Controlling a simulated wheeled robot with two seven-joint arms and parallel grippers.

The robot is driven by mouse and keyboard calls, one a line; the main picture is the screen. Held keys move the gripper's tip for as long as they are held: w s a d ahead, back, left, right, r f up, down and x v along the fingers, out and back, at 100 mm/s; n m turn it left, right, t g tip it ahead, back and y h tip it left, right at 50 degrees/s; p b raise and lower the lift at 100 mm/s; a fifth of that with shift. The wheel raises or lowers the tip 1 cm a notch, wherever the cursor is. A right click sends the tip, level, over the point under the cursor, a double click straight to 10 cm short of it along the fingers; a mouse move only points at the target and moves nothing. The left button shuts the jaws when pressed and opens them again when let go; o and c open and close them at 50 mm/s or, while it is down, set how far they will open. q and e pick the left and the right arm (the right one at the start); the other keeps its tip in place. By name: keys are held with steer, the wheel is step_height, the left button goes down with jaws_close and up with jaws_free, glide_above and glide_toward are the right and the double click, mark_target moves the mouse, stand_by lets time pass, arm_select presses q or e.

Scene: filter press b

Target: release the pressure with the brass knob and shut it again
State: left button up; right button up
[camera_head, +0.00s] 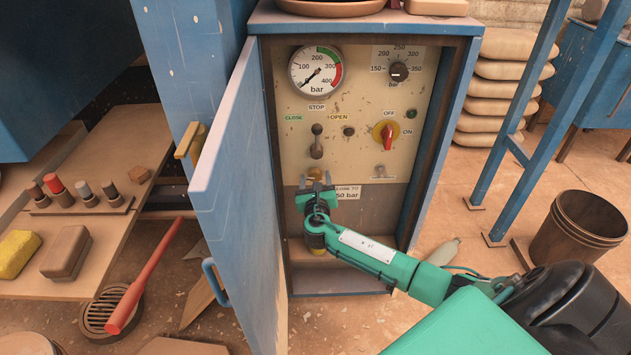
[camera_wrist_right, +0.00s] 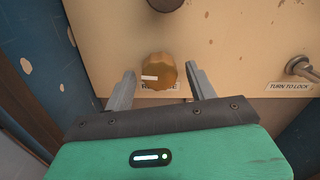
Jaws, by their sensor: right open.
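The brass knob (camera_wrist_right: 158,72) sits on the cream control panel (camera_wrist_right: 230,35), between the fingertips of my right gripper (camera_wrist_right: 160,82) in the wrist view. The fingers stand apart on either side of it, and I see a gap on both sides. In the head view the knob (camera_head: 315,172) shows just above my right gripper (camera_head: 317,185), which reaches into the open cabinet. A label under the knob is partly hidden by the gripper. The pressure gauge (camera_head: 316,70) has its needle at the lower left of the dial. My left gripper is not in view.
The blue cabinet door (camera_head: 235,190) stands open left of my right arm. A lever (camera_head: 317,140), a red switch (camera_head: 387,135) and a dial (camera_head: 399,72) are on the panel above. A "TURN TO LOCK" fitting (camera_wrist_right: 300,67) is right of the knob.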

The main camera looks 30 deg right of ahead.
steer(key=shift+c, duration=0.3)
steer(key=c, duration=0.9)
steer(key=shift+c, duration=0.2)
